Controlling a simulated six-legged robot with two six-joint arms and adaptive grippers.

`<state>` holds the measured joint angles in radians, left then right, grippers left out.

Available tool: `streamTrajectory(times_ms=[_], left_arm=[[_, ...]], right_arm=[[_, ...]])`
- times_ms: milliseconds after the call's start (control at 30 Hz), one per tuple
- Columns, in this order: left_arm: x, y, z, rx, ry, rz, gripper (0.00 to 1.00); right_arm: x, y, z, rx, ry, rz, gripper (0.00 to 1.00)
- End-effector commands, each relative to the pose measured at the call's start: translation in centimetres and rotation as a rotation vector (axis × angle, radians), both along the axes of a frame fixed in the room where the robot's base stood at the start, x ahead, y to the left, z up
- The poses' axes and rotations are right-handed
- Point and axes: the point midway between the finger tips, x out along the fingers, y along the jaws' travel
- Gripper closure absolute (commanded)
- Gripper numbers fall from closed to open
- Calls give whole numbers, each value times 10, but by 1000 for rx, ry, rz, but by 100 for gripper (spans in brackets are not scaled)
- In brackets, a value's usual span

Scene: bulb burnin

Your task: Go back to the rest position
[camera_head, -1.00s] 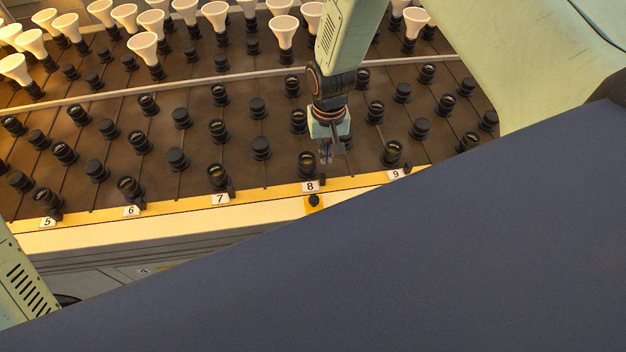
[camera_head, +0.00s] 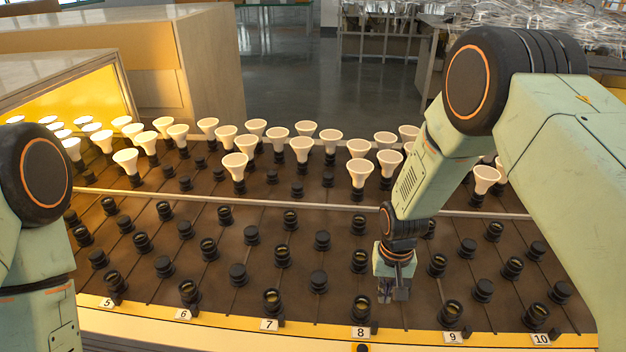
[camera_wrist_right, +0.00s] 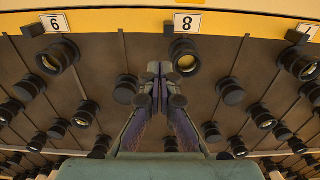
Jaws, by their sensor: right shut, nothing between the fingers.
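My right gripper (camera_head: 393,290) hangs over the brown socket board (camera_head: 215,285), pointing down near the column labelled 8. Its fingers are together and hold nothing. In the right wrist view the shut fingertips (camera_wrist_right: 161,72) are above the board, between the columns labelled 8 and 9. My left arm shows at the left edge of the head view, but its gripper is out of the picture.
Several white bulbs (camera_head: 301,146) stand in sockets in the back rows. Several black sockets (camera_head: 272,301) without bulbs fill the front rows. A pale rail (camera_head: 300,203) crosses the board. Number labels (camera_head: 361,332) line the yellow front edge. A wooden cabinet (camera_head: 215,60) stands behind.

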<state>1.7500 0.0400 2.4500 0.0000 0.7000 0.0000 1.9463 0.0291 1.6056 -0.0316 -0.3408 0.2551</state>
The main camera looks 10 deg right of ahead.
Motion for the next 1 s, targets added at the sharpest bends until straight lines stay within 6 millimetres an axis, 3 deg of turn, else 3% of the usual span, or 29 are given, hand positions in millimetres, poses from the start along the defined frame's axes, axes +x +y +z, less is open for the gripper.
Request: streamTrajectory(times_ms=[167, 267, 467, 600, 800, 900, 1000], left_arm=[[0, 0, 0, 0, 0, 0, 63], [0, 0, -1, 0, 0, 0, 63], [0, 0, -29, 0, 0, 0, 63], [0, 0, -55, 0, 0, 0, 63], [0, 0, -94, 0, 0, 0, 63], [0, 0, -107, 0, 0, 0, 63], [0, 0, -114, 0, 0, 0, 63]], right_arm=[[14, 0, -2, -1, -92, 41, 100], [1, 2, -13, -2, -160, 82, 100], [-78, 4, -67, -9, -215, 156, 100], [-151, 6, -99, -12, -199, 194, 100], [-256, 7, -130, -5, -97, 218, 100], [-289, 7, -139, 4, -31, 215, 100], [-299, 8, -148, 6, -10, 214, 100]])
